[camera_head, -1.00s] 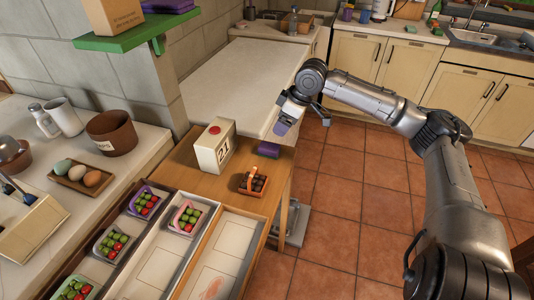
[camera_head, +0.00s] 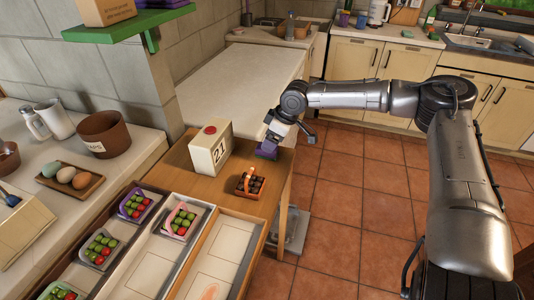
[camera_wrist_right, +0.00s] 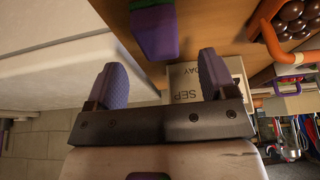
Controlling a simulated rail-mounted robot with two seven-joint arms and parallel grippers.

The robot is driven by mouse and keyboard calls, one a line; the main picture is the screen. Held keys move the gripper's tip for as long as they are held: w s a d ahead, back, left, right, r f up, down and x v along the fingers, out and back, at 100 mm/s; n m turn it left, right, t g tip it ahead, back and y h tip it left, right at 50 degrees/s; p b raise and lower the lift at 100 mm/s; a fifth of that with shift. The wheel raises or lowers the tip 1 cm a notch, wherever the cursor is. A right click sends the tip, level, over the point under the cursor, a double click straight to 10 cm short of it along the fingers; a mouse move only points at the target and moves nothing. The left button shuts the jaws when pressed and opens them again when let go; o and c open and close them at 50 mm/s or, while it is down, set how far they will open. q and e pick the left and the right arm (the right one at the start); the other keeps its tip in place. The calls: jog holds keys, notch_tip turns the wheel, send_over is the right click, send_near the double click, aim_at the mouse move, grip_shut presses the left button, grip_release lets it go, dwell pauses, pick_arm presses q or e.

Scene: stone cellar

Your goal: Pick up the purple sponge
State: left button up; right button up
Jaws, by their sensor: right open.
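The purple sponge (camera_head: 265,155) lies on the wooden table near its back edge, right of the calendar block. In the right wrist view it is a purple block with a green layer (camera_wrist_right: 153,30), ahead of the fingers and roughly between their lines. My right gripper (camera_head: 272,144) is above and beside the sponge in the head view, partly covering it. In the right wrist view my right gripper (camera_wrist_right: 160,78) is open, its two bluish finger pads apart with nothing between them. My left gripper is not in view.
A calendar block (camera_head: 210,150) stands close left of the sponge. A small orange basket of dark balls (camera_head: 250,184) sits in front. Trays with baskets of red and green fruit (camera_head: 180,221) line the near side. A pale counter (camera_head: 235,90) lies behind.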

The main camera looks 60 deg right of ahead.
jog(key=b+x, duration=0.3)
jog(key=shift+d+f, duration=0.1)
jog(key=shift+f, duration=0.35)
jog(key=shift+w+f, duration=0.4)
jog(key=shift+f, duration=0.2)
jog(key=shift+c, duration=0.4)
jog(key=c, duration=0.9)
